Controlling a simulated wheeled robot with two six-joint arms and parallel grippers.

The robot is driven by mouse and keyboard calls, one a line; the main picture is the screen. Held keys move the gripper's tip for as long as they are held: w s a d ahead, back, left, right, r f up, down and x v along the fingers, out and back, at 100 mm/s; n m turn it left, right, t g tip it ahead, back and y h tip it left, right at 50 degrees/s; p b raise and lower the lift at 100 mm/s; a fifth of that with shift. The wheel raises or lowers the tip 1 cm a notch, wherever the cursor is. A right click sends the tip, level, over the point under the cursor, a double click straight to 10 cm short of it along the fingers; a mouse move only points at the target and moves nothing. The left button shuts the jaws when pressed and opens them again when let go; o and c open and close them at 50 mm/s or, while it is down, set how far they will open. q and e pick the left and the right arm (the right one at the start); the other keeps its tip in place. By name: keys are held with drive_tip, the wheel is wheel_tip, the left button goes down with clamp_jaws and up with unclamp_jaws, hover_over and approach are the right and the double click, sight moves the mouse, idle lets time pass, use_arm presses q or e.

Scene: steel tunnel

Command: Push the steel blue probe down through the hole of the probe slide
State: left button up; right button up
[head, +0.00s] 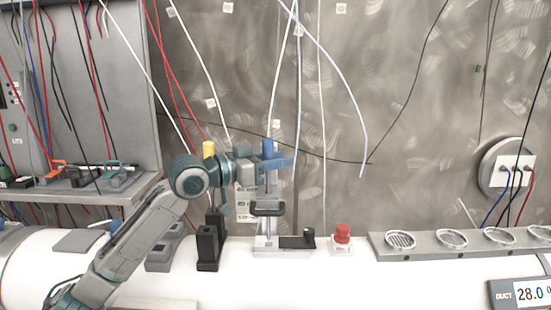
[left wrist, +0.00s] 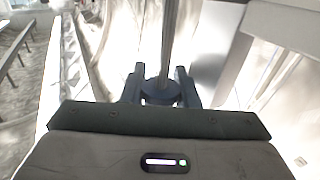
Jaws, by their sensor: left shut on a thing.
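The steel blue probe (head: 267,147) stands upright, its blue top showing just above my left gripper (head: 279,161). The gripper is shut on it, high over the probe slide (head: 268,208). The slide has a dark bracket on a light upright frame and a pale base. In the left wrist view the two fingers of my left gripper (left wrist: 158,88) sit on either side of the probe's round blue part (left wrist: 160,94), with a grey rod running away beyond it. The slide's hole is hidden, so I cannot tell how deep the probe's tip is. My right gripper is out of view.
A black block (head: 208,247) stands left of the slide, with a yellow-topped thing (head: 209,148) above it. A red button (head: 342,232) is right of the slide. Further right is a grey rail with round vents (head: 400,240). Cables hang along the wall behind.

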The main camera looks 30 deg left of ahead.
sight(267, 185)
use_arm(q)
drive_tip(key=shift+f+b, duration=1.85)
drive_tip(key=shift+f, duration=1.05)
drive_tip(key=o, duration=1.1)
drive_tip(key=shift+s+d+r, duration=0.1)
drive_tip(key=shift+d+r, duration=0.05)
drive_tip(key=shift+d, duration=0.05)
drive_tip(key=shift+a, duration=0.1)
